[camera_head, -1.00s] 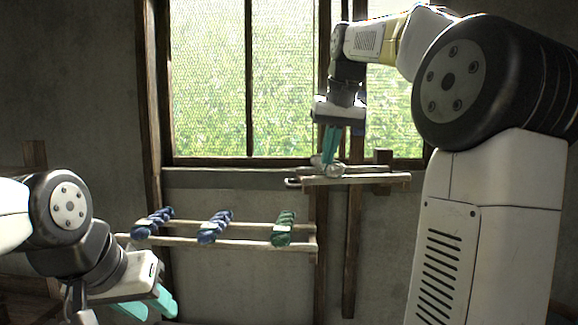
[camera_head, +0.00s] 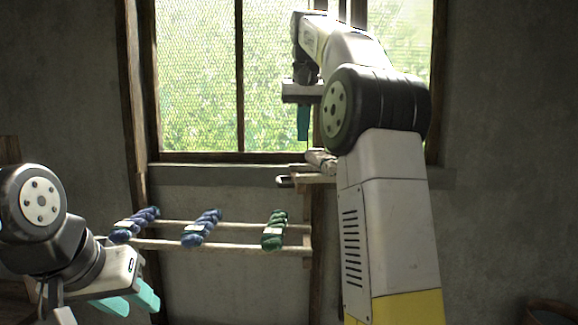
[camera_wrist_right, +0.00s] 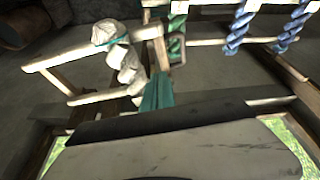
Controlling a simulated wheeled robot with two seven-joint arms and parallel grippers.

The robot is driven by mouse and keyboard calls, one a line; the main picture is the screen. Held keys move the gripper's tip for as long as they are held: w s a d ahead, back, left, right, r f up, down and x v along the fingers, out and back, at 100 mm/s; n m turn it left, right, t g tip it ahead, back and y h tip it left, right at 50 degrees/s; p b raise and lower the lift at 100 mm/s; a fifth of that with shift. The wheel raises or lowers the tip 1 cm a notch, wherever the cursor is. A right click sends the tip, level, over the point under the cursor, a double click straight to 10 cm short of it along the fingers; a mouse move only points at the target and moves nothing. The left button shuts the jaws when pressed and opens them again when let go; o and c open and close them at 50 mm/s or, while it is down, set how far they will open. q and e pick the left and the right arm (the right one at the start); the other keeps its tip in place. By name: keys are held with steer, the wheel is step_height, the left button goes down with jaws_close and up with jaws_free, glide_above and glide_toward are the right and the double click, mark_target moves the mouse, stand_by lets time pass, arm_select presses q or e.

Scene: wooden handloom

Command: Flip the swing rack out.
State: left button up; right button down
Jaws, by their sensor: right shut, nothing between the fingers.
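The short upper rack (camera_head: 318,179), which I take for the swing rack, is on the wall under the window. It has a dark loop at its left end, and a whitish bundle (camera_head: 322,160) lies on it. My right arm hides its right part. The rack (camera_wrist_right: 58,57) and bundle (camera_wrist_right: 130,66) also show in the right wrist view. My right gripper (camera_head: 303,122) is shut and empty, pointing down above the rack's left end, apart from it. Its teal fingers (camera_wrist_right: 157,92) show in the wrist view. My left gripper (camera_head: 130,302) is open and empty at the lower left.
A longer, lower rack (camera_head: 220,246) holds two blue skeins (camera_head: 201,228) and a green skein (camera_head: 274,230). Its left end is near my left arm. The window (camera_head: 200,75) is behind my right gripper. A round container (camera_head: 552,312) stands at the lower right.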

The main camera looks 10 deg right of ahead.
mark_target(300, 164)
steer(key=x, duration=1)
steer(key=shift+s, duration=0.1)
steer(key=s, duration=0.2)
steer(key=shift+s+a+r, duration=0.15)
steer(key=shift+s+r, duration=0.15)
steer(key=shift+s, duration=0.1)
steer(key=shift+s+f, duration=0.1)
steer(key=shift+s, duration=0.5)
steer(key=shift+s, duration=0.1)
